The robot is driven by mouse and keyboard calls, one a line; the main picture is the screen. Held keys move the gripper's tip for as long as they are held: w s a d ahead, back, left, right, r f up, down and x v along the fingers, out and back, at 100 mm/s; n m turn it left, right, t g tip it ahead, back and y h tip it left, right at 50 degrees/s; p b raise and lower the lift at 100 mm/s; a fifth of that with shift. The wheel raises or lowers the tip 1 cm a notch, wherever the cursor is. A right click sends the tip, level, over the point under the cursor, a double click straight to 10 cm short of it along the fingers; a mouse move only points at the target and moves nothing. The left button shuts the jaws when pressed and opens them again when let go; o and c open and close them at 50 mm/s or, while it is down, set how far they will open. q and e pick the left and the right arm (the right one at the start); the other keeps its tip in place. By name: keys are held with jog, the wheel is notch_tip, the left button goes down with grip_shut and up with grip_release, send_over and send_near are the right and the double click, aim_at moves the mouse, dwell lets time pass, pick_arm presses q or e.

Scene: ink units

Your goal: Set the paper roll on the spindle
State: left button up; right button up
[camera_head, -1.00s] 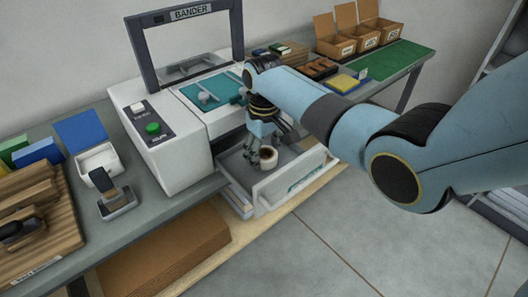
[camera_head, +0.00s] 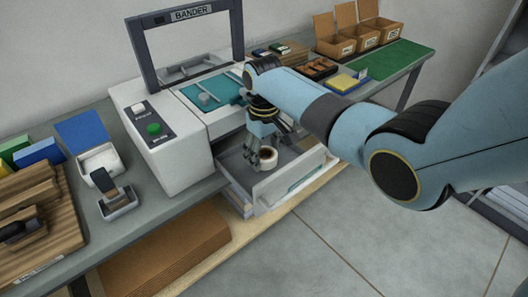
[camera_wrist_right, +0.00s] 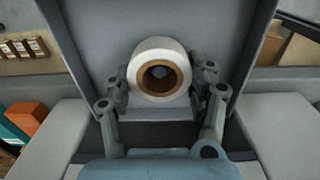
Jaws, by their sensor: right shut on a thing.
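The paper roll (camera_head: 268,163) is small and white with a brown core. It is upright inside the open drawer (camera_head: 295,177) of the bander. My right gripper (camera_head: 263,150) reaches down into the drawer and is shut on the roll. In the right wrist view the roll (camera_wrist_right: 141,61) sits between the two fingers (camera_wrist_right: 160,92), its core opening facing the camera. Something dark grey shows within the core; I cannot tell whether it is the spindle or the drawer floor. The spindle is not clearly visible. My left gripper is out of view.
The bander (camera_head: 160,145) stands left of the drawer with its lid frame (camera_head: 150,60) raised. Open cartons (camera_head: 362,40) and a green mat (camera_head: 400,58) are at the back right.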

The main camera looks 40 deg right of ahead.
jog(key=shift+r+p, duration=0.1)
jog(key=shift+p, duration=0.2)
jog(key=shift+f+b, duration=0.45)
jog(key=shift+f, duration=0.25)
dwell(0.3)
jog(key=o, duration=0.9)
